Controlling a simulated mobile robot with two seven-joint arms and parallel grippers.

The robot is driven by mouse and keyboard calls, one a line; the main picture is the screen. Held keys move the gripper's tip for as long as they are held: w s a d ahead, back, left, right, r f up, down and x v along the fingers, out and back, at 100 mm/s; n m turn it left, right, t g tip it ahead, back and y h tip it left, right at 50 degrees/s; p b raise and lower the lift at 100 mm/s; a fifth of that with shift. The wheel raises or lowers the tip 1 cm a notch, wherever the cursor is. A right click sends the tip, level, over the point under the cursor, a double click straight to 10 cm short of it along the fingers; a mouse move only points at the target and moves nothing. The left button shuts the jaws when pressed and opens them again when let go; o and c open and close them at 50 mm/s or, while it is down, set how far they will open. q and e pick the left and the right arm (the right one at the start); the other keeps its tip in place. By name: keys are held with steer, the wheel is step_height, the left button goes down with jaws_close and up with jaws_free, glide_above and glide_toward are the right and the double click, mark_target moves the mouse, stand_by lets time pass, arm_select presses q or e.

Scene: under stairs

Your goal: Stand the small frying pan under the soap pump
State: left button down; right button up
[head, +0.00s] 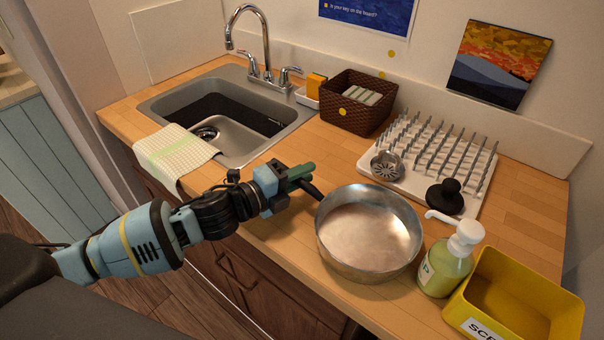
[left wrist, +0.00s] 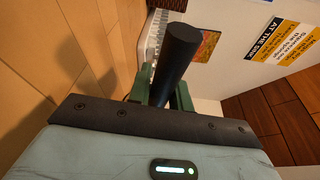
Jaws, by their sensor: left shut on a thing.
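The small frying pan (head: 345,255) is a round metal pan with a dark handle. It is upright at the front of the wooden counter; I cannot tell whether it rests on it or hangs just above. My left gripper (head: 306,178) is shut on the pan's handle, to the left of the pan. In the left wrist view the black handle (left wrist: 178,58) stands between the green fingers. The soap pump (head: 444,268), a green bottle with a white head, stands right of the pan, its spout pointing left towards the rim. My right gripper is not in view.
A yellow bin (head: 560,305) stands right of the soap pump. Behind the pan are a spiked drying rack (head: 398,168), a strainer (head: 386,166), a black knobbed object (head: 446,196) and a brown basket (head: 352,105). The sink (head: 255,140) and a cloth (head: 172,152) are left.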

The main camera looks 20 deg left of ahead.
arm_select(q)
steer(key=shift+r, duration=0.2)
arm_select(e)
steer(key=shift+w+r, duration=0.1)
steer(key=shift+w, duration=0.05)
arm_select(q)
steer(key=shift+f, duration=0.15)
steer(key=c, duration=1.3)
jaws_free()
steer(key=b+v, duration=0.1)
steer(key=v, duration=0.8)
steer(key=shift+s+a+f, duration=0.1)
steer(key=shift+s+a, duration=0.2)
steer(key=shift+s, duration=0.05)
steer(key=shift+b+v, duration=0.3)
steer(key=shift+v, duration=0.65)
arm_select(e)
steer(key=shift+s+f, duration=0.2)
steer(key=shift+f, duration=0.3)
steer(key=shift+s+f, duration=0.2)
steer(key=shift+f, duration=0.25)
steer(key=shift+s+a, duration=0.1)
